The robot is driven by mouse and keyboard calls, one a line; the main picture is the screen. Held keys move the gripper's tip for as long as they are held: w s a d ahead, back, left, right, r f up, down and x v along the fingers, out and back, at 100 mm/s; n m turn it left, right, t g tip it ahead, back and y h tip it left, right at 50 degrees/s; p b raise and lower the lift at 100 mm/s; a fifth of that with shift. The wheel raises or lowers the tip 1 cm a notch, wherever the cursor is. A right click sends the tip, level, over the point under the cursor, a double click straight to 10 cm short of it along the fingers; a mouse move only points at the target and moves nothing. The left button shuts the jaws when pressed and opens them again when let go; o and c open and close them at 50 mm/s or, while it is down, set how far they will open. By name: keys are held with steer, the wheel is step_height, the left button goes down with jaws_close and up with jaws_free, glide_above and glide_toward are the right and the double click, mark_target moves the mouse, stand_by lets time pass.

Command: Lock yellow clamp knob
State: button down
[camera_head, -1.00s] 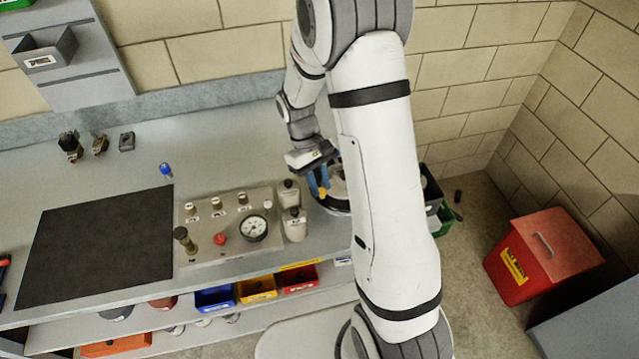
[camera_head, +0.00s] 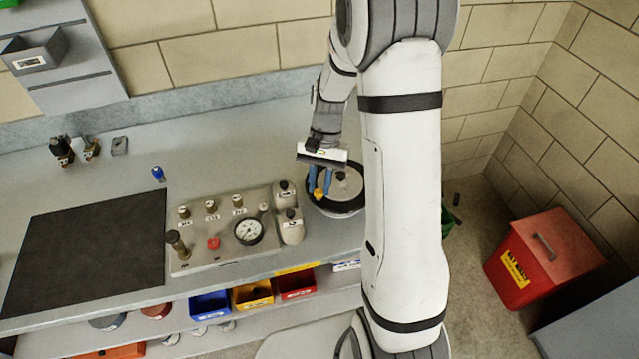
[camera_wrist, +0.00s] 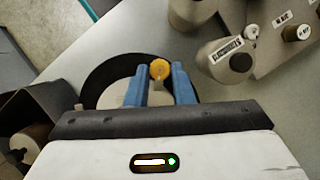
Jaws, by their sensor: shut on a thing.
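The yellow clamp knob (camera_wrist: 159,69) shows between the tips of my blue fingers in the wrist view. My gripper (camera_wrist: 160,82) is shut on it, with one finger on each side. In the head view the yellow knob (camera_head: 319,193) is a small spot at the fingertips of my gripper (camera_head: 320,186). It sits at the near left side of a round grey-topped, black-rimmed unit (camera_head: 346,189) at the bench's right end. My fingers and palm hide part of the unit. I cannot tell the knob's turn angle.
A panel (camera_head: 200,258) with a gauge (camera_head: 248,231), a red button (camera_head: 213,243) and several small knobs lies left of the unit. Grey bottle-like cylinders (camera_head: 290,226) stand close by. A dark mat (camera_head: 85,250) covers the left bench. A red bin (camera_head: 545,258) stands on the floor right.

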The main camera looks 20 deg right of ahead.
steer(key=shift+s+d+m+t+y+b, duration=0.1)
steer(key=shift+m+t+y+b, duration=0.3)
steer(key=shift+m, duration=1.3)
steer(key=c, duration=1.3)
jaws_free()
steer(key=shift+o, duration=0.2)
steer(key=shift+r, duration=0.1)
steer(key=v, duration=0.7)
steer(key=shift+d+r+b, duration=0.25)
steer(key=shift+b, duration=0.1)
